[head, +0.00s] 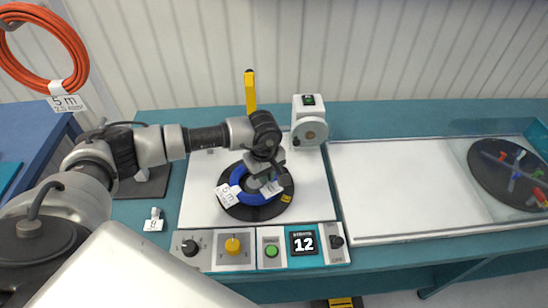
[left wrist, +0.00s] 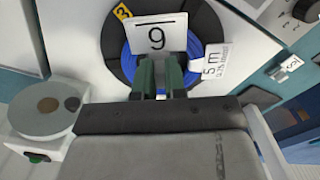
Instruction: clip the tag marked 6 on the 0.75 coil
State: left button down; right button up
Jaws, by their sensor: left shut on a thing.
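My left gripper (head: 266,176) reaches down over the blue coil (head: 239,180), shut on a white tag (head: 271,188). In the left wrist view the green fingers (left wrist: 162,92) hold the tag (left wrist: 157,37) at the coil's ring (left wrist: 190,45). Its figure looks like a 9 there, so it may be an upside-down 6. I cannot tell whether the tag is clipped around the coil. The coil lies flat on a black disc (head: 284,203). Its paper label (left wrist: 212,62) reads 5 m; the smaller line is too small to read. My right gripper is not in view.
Another white tag (head: 153,220) stands left of the control panel (head: 215,252). A grey-white unit (head: 310,122) and a yellow post (head: 250,92) stand behind the disc. An orange coil (head: 45,25) hangs at far left. The white board (head: 400,188) is bare.

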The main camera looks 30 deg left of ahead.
pick_arm(q)
jog(key=shift+w+d, duration=0.2)
jog(key=shift+w, duration=0.1)
jog(key=shift+s+f+b, duration=0.3)
jog(key=shift+f+b, duration=0.05)
jog(key=shift+f, duration=0.6)
jog(key=shift+w+f+b, duration=0.1)
jog(key=shift+f+b, duration=0.5)
jog(key=shift+f, duration=0.55)
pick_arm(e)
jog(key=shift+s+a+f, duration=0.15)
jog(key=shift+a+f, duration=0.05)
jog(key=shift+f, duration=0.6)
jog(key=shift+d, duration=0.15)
pick_arm(q)
jog(key=shift+f+b, duration=0.1)
jog(key=shift+b, duration=0.4)
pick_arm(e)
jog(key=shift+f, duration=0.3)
pick_arm(q)
jog(key=shift+f+b, duration=0.2)
jog(key=shift+b, duration=0.2)
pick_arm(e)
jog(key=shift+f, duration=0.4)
